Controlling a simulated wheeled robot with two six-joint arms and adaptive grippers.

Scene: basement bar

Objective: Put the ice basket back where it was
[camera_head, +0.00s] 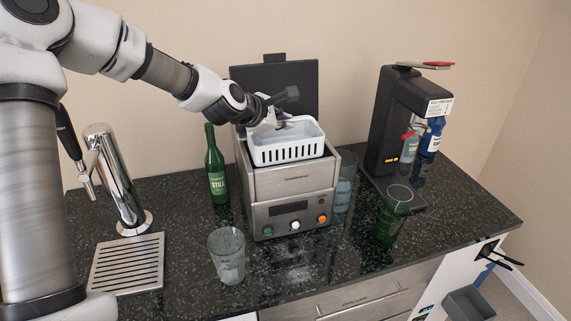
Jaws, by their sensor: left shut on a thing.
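The white slotted ice basket (287,151) is at the open top of the steel ice maker (293,187), with its upper part above the machine's rim. I cannot tell whether it rests inside or is held just above. The ice maker's black lid (290,88) stands open behind it. My right gripper is not in view.
A green bottle (216,170) stands left of the ice maker, and a clear glass (227,258) in front. A green glass (392,214) and a black dispenser (397,125) are at right. A beer tap (118,180) and drip tray (128,264) are at left.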

